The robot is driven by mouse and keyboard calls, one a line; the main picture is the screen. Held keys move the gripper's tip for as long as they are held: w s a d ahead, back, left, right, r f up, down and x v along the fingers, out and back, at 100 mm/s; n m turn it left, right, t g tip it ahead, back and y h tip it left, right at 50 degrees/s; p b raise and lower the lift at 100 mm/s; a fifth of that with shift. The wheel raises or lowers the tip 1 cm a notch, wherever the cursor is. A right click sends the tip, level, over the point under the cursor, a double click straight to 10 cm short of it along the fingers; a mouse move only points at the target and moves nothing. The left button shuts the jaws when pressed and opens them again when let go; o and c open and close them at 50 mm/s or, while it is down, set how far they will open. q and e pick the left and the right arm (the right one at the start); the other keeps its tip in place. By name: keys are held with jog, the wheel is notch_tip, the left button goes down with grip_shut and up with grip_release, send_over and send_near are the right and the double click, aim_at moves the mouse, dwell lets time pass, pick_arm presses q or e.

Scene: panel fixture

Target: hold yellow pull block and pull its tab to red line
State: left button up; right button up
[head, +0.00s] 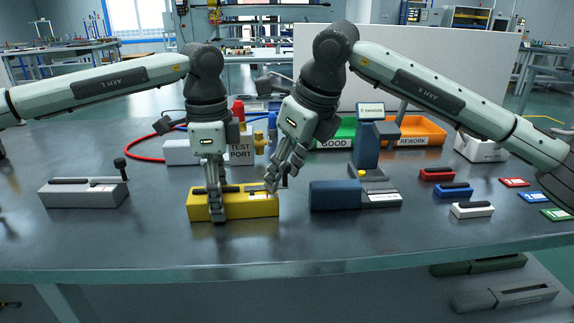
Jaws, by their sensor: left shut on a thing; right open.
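The yellow pull block (250,207) lies on the dark table, left of the middle in the head view. My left gripper (218,213) points down over its left part and is shut on the block. A light strip with small red marks shows on the block's top right, partly hidden; I cannot make out the tab and the red line apart. My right gripper (271,184) is open and tilted, with its fingertips at the block's top right end. I cannot tell whether they touch it.
A grey block with a black knob (84,193) stands at left. A blue block (335,195) is close on the right. Behind are a test port box (241,150), a green GOOD bin (335,142) and an orange REWORK bin (412,141). Small coloured blocks lie at right. The table's front strip is clear.

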jog(key=shift+c, duration=0.2)
grip_shut()
jog(key=shift+w+d, duration=0.1)
jog(key=shift+d, duration=1.2)
jog(key=shift+a, duration=1.2)
grip_release()
